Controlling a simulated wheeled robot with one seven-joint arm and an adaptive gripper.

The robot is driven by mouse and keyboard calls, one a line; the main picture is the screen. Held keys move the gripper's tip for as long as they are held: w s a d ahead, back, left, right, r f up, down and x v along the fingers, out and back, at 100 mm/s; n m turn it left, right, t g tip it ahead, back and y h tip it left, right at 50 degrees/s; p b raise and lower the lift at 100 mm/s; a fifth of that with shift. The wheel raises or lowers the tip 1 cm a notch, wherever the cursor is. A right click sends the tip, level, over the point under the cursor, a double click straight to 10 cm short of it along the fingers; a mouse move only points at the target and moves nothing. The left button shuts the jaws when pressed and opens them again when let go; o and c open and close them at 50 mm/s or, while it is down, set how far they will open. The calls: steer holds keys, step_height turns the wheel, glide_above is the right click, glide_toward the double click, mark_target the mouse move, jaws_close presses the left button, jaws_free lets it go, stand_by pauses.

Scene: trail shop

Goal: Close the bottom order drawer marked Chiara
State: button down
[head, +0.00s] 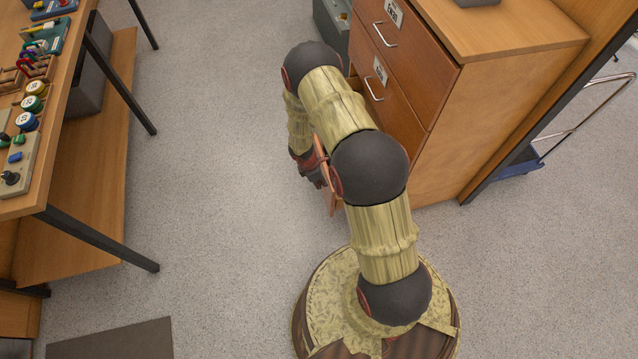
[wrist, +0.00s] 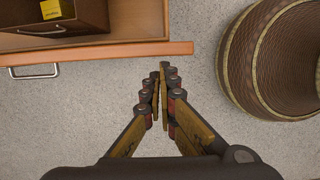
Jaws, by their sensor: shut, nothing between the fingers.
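The bottom drawer stands open; its wooden front (head: 331,203) shows partly behind my arm in the head view. In the wrist view its front edge (wrist: 110,53) runs across the upper left, with a metal handle (wrist: 35,72) on the outer side. Its name label is not visible. Inside lies a dark brown box with a yellow label (wrist: 52,10). My gripper (wrist: 161,68) is shut and empty, its fingertips just outside the drawer front, near its right end. I cannot tell whether they touch it. In the head view my gripper (head: 320,183) is partly hidden by my arm.
The wooden cabinet (head: 500,110) has two upper drawers (head: 405,50) (head: 385,90), both shut, with handles and labels. A workbench (head: 60,110) with small items stands at left. A blue cart (head: 525,162) is at right.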

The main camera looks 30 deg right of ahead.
steer(key=s+d+p, duration=0.1)
steer(key=s+d, duration=0.2)
steer(key=d, duration=1)
steer(key=s+d+p, duration=0.2)
steer(key=s+d, duration=0.2)
steer(key=d, duration=0.9)
steer(key=shift+s+d, duration=0.25)
steer(key=shift+s, duration=0.05)
